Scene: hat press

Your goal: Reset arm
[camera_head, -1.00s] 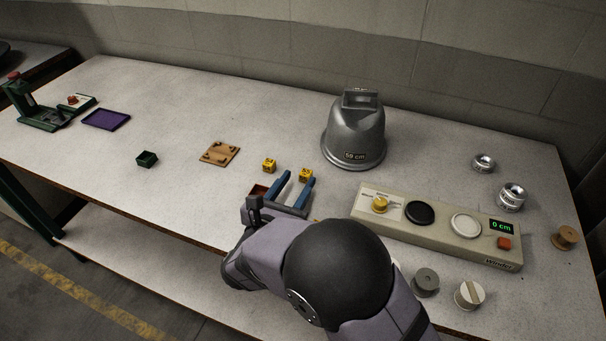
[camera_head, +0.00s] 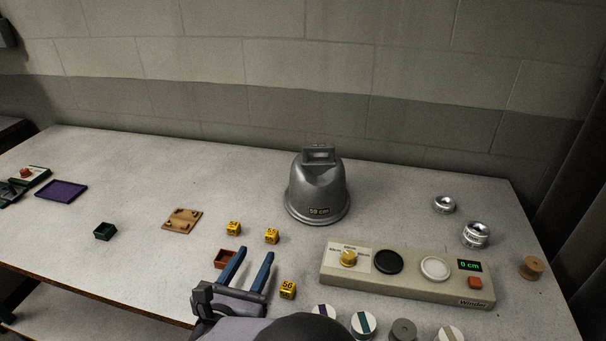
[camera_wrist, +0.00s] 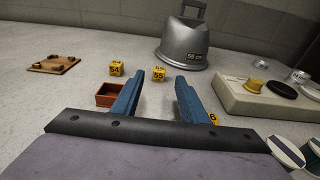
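My gripper (camera_head: 250,271) has two blue fingers spread apart with nothing between them. It is over the front part of the table, between the red-brown box and the yellow block marked 56. In the wrist view the open fingers (camera_wrist: 156,100) point toward the grey bell-shaped hat form. That hat form (camera_head: 317,190), labelled 59 cm, stands upright at the back middle of the table, apart from the gripper; it also shows in the wrist view (camera_wrist: 184,45).
The winder panel (camera_head: 400,288), reading 0 cm, lies to the right. Near the fingers are yellow blocks (camera_head: 233,229) (camera_head: 272,236) (camera_head: 287,289) and a red-brown box (camera_head: 226,259). Spools line the front right. A wooden board (camera_head: 182,221) and green box (camera_head: 105,231) lie left.

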